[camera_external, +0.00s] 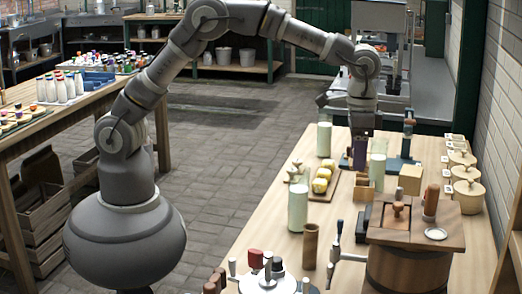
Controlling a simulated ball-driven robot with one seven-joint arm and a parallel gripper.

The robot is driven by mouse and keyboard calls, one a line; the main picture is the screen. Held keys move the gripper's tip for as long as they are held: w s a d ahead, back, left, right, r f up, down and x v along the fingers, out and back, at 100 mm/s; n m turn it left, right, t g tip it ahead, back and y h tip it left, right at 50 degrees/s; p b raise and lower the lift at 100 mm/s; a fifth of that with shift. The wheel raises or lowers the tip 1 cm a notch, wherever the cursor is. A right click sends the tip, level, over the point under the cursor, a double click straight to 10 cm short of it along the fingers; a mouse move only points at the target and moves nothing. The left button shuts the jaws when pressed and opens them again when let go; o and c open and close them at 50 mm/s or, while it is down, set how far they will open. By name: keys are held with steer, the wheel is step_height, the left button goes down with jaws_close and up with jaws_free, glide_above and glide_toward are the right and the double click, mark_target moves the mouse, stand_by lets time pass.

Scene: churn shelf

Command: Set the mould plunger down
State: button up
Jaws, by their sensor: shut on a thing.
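My gripper (361,126) points down over the far part of the wooden table, at the end of my raised arm. It is shut on what I take to be the mould plunger, a dark purplish piece (360,152) just below the jaws. The piece is small in view, and its lower end is close to the table top. I cannot tell whether it touches the table or a dark base there.
Green-white cylinders (298,207) and a board of yellow pieces (321,183) stand left of the gripper. A wooden block (411,179) and lidded tubs (468,190) are to the right. A wooden barrel (408,268) stands in front.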

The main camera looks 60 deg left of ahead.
steer(key=s+d+f+m, duration=0.1)
steer(key=d+f+m, duration=0.1)
steer(key=d, duration=0.4)
step_height(320, 180, down, 20)
steer(key=b, duration=0.3)
steer(key=shift+s+r, duration=0.1)
steer(key=shift+s, duration=0.05)
steer(key=shift+b, duration=0.3)
steer(key=shift+f, duration=0.2)
steer(key=o, duration=1)
steer(key=shift+o, duration=0.2)
steer(key=shift+r, duration=0.1)
